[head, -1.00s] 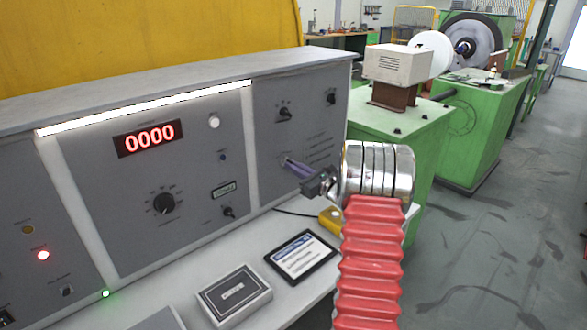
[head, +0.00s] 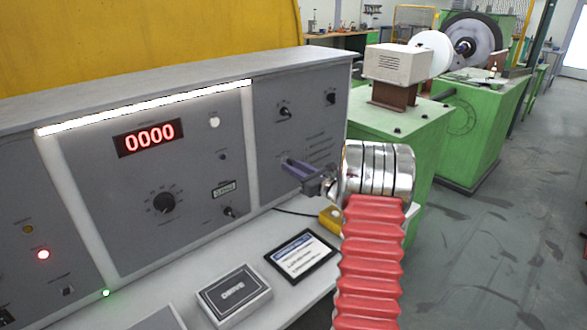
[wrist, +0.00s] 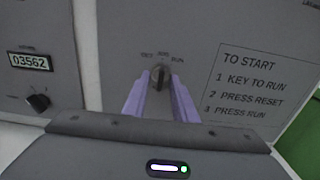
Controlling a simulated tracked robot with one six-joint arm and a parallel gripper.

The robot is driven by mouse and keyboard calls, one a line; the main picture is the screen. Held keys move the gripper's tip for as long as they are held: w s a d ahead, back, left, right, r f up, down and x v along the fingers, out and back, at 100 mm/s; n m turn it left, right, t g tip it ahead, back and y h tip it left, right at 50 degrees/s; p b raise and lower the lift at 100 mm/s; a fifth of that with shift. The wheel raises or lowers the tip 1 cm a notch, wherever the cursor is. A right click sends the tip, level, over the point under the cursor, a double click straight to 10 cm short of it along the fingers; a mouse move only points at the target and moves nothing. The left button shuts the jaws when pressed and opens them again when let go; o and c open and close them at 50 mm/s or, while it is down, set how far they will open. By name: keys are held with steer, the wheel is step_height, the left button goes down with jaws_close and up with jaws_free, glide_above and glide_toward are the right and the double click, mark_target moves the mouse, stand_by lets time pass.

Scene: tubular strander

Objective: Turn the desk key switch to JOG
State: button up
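The desk key switch (wrist: 160,73) is on the grey panel, straight ahead in the wrist view. Its dark handle looks upright, in line with the small middle label, which seems to read JOG; RUN is on its right and the left label is unclear. My gripper (wrist: 159,80) is open, with one purple finger on each side of the switch and a gap to the handle. Whether the fingertips touch the panel is unclear. In the head view my gripper (head: 298,166) is at the right-hand panel and hides the key switch.
A printed start list (wrist: 245,85) is right of the switch. Other knobs (head: 284,111) are higher on the same panel. Below are the desk top with a tablet (head: 301,253) and a small box (head: 234,293). A green machine housing (head: 400,140) stands to the right.

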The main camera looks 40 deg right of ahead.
steer(key=s, duration=1.3)
steer(key=shift+s+d, duration=0.2)
steer(key=shift+s, duration=0.2)
stand_by(0.3)
